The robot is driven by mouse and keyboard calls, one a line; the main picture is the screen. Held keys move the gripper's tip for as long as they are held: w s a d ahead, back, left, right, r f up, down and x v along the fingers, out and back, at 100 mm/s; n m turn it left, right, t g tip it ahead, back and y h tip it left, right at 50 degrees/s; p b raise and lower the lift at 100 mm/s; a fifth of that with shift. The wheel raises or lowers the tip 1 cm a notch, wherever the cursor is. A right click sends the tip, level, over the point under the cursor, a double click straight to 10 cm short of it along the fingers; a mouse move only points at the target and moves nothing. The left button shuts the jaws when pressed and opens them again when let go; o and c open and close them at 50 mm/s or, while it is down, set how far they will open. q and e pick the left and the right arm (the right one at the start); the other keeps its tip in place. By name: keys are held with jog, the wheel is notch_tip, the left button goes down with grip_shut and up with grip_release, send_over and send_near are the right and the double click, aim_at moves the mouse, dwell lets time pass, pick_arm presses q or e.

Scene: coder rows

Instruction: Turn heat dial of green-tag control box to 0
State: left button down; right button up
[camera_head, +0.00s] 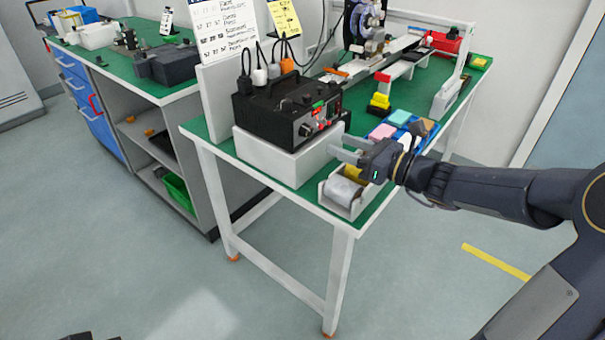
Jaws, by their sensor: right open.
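The black control box (288,108) stands on a white block (280,155) at the front left of the near green-topped table. The dial's markings and setting are too small to read. My right gripper (338,148) reaches in from the right, just right of and below the panel. Its fingers are apart and empty, and I see no contact with a knob. My left gripper is not clearly in view.
Plugs and cables rise behind the box, beside a white sign (222,30). A white tray with rolls (343,190) lies below my right gripper. A blue tray (400,118) with coloured pads and yellow pieces (379,102) lie behind it. Another bench (130,60) stands left.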

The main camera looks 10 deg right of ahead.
aim_at(310, 133)
jog(key=shift+w+f+m, duration=0.25)
jog(key=shift+w+m, duration=0.05)
jog(key=shift+w, duration=0.05)
jog(key=x, duration=0.7)
jog(key=shift+w+a+r, duration=0.1)
jog(key=shift+w+r, duration=0.05)
jog(key=shift+w, duration=0.05)
jog(key=c, duration=1)
jog(key=shift+b, duration=0.3)
